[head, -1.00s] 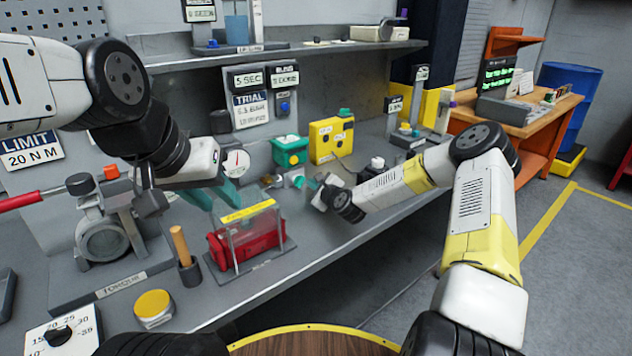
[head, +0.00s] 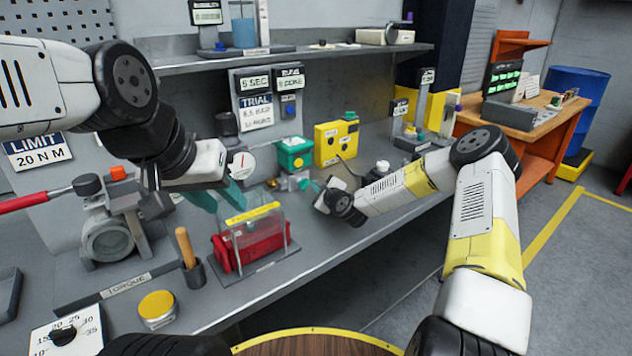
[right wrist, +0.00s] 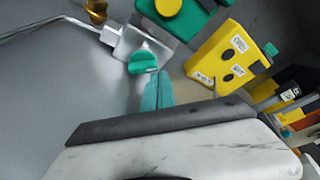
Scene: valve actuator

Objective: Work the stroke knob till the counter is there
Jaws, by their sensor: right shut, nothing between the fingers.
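A green valve actuator with a yellow cap (head: 294,153) stands at the back of the bench; its green body also shows in the right wrist view (right wrist: 196,20). A green knob (right wrist: 143,61) sits on a silver block beside it. My right gripper (right wrist: 157,76) is shut and empty, its teal fingertips close below the knob; I cannot tell whether they touch. It also shows in the head view (head: 311,184). A small display ending in DONE (head: 290,80) hangs above; its digit is unclear. My left gripper (head: 219,198) is open and empty above the red box.
A yellow box with black buttons (head: 336,141) stands right of the actuator. A red box under a clear cover (head: 250,246) stands in front, left of my right gripper. A pressure gauge (head: 241,165) is behind my left gripper. The bench's front edge right of the red box is clear.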

